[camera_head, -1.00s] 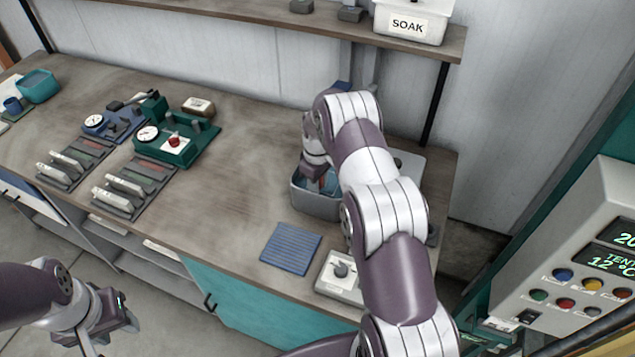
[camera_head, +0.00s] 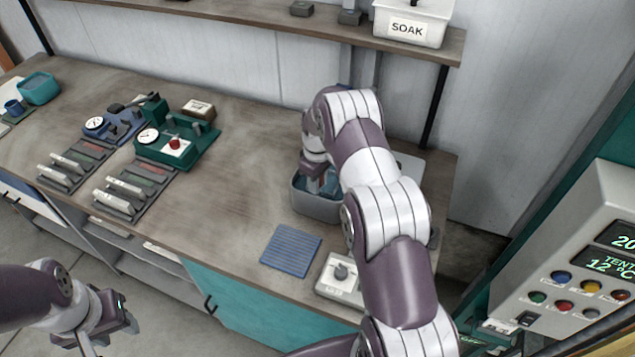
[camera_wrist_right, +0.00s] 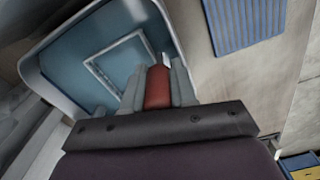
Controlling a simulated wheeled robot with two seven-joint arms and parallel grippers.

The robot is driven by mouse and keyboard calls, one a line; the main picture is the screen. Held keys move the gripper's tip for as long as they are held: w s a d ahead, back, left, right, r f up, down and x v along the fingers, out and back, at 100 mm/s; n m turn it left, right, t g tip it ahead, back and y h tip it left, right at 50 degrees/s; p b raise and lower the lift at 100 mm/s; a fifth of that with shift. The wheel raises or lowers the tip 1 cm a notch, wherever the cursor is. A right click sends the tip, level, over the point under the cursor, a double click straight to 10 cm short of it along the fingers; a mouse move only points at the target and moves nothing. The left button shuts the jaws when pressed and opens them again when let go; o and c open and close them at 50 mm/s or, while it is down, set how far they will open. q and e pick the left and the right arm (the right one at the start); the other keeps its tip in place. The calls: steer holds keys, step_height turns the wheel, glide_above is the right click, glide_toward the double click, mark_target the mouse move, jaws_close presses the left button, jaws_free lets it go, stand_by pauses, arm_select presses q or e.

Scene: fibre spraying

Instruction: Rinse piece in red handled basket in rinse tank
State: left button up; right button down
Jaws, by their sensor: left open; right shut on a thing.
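The rinse tank (camera_head: 313,208) is a grey open box with bluish liquid, right of the middle of the bench. It also shows in the right wrist view (camera_wrist_right: 72,62). My right gripper (camera_head: 320,188) points down into it, and the arm hides part of the tank. In the right wrist view my right gripper (camera_wrist_right: 157,75) is shut on the red handle (camera_wrist_right: 158,88). A thin pale rectangular frame (camera_wrist_right: 120,62), seemingly the basket, lies in the tank beyond the fingers. I cannot make out the piece. My left gripper (camera_head: 98,338) is open and empty, in front of the bench.
A blue ribbed mat (camera_head: 291,250) lies in front of the tank, with a small white device with a knob (camera_head: 340,278) beside it. Green and blue fixtures (camera_head: 178,142) stand to the left. A SOAK tub (camera_head: 412,25) is on the shelf. Bare bench lies left of the tank.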

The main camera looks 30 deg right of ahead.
steer(key=shift+f+b, duration=1)
steer(key=shift+f, duration=0.1)
steer(key=shift+r+p, duration=0.75)
steer(key=shift+r, duration=0.5)
steer(key=shift+f+b, duration=0.95)
steer(key=shift+f, duration=0.25)
steer(key=shift+r+p, duration=0.75)
steer(key=shift+r, duration=0.45)
steer(key=shift+f+b, duration=0.95)
steer(key=shift+f, duration=0.25)
step_height(320, 180, up, 12)
steer(key=p, duration=0.7)
steer(key=shift+r+p, duration=0.1)
steer(key=shift+p, duration=0.2)
